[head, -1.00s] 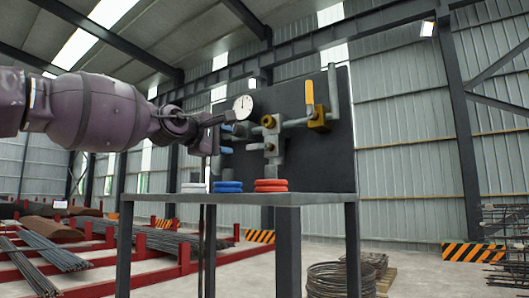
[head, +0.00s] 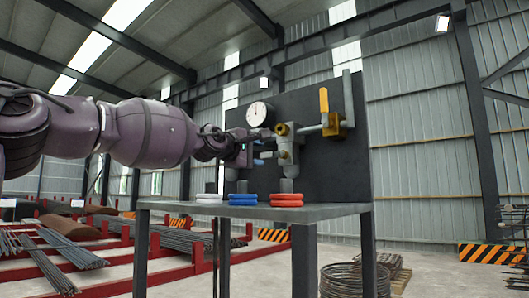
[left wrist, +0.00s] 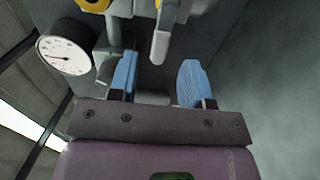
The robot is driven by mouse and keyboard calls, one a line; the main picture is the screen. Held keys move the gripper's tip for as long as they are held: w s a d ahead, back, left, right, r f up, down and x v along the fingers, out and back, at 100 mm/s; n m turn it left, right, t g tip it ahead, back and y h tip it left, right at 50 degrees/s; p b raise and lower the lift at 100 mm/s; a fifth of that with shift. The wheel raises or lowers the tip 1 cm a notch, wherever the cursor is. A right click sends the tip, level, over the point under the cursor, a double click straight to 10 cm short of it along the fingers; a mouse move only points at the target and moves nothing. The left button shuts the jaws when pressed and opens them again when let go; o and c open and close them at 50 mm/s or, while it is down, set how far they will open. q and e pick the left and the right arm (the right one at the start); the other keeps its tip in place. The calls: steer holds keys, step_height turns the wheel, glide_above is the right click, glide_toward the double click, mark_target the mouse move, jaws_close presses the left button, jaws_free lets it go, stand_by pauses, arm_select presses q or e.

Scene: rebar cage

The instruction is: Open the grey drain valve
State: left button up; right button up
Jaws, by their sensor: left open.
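My left gripper (head: 262,148) reaches in from the left to the pipework on the dark panel. It is open and empty, with blue finger pads apart in the left wrist view (left wrist: 157,82). A light grey rounded lever (left wrist: 160,45), which looks like the drain valve's handle, points toward the gap between the fingertips, just ahead of them. No contact with it shows. In the head view the grey valve body and pipe (head: 288,152) stand just right of the gripper. The gripper partly hides the lower pipework. My right gripper is not in view.
A round white gauge (head: 258,114) sits above the gripper. A yellow-handled valve (head: 324,101) is to the right on the dark panel (head: 302,100). White (head: 208,198), blue (head: 243,199) and red rings (head: 286,200) lie on the grey table (head: 340,209) below.

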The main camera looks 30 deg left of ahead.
mark_target(267, 155)
arm_select(q)
steer(key=shift+w+d+p, duration=0.15)
steer(key=shift+w+p, duration=0.65)
steer(key=shift+w, duration=1.15)
jaws_close()
